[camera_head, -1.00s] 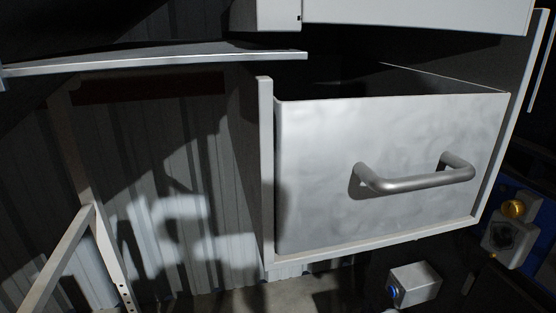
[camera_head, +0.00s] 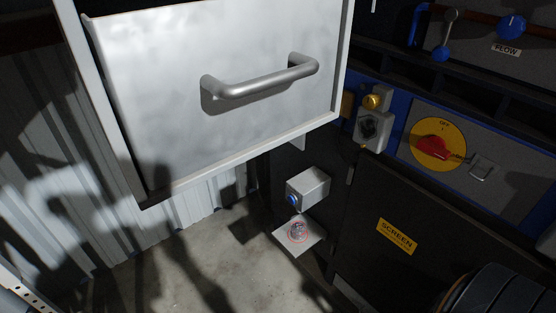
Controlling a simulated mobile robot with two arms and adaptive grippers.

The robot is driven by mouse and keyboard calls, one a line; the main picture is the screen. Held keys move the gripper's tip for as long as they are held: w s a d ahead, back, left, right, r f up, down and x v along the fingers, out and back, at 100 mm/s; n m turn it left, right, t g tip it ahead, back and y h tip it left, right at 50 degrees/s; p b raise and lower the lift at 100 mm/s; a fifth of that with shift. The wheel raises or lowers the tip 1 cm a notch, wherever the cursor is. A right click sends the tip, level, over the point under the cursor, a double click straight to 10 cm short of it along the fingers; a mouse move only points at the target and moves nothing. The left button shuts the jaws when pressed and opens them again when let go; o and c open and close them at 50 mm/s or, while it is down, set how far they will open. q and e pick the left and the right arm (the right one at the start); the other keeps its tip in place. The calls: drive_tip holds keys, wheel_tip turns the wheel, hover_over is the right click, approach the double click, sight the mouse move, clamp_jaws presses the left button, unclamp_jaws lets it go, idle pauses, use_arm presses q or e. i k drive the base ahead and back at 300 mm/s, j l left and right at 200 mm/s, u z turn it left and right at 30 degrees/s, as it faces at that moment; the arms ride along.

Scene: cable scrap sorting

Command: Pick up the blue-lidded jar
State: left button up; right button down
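I see no jar that I can make out with a blue lid. A pale metal drawer front (camera_head: 170,110) with a grey bar handle (camera_head: 262,84) fills the upper left. The drawer's inside is out of view. A small grey box (camera_head: 312,186) with a blue round part on its left face is fixed low, below the drawer. Neither of my grippers is in view.
A small plate (camera_head: 308,240) juts out low. Concrete floor (camera_head: 200,270) shows below. A dark ribbed round thing (camera_head: 505,293) is at bottom right.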

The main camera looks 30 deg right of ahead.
sight(298, 224)
drive_tip(key=z, duration=1.2)
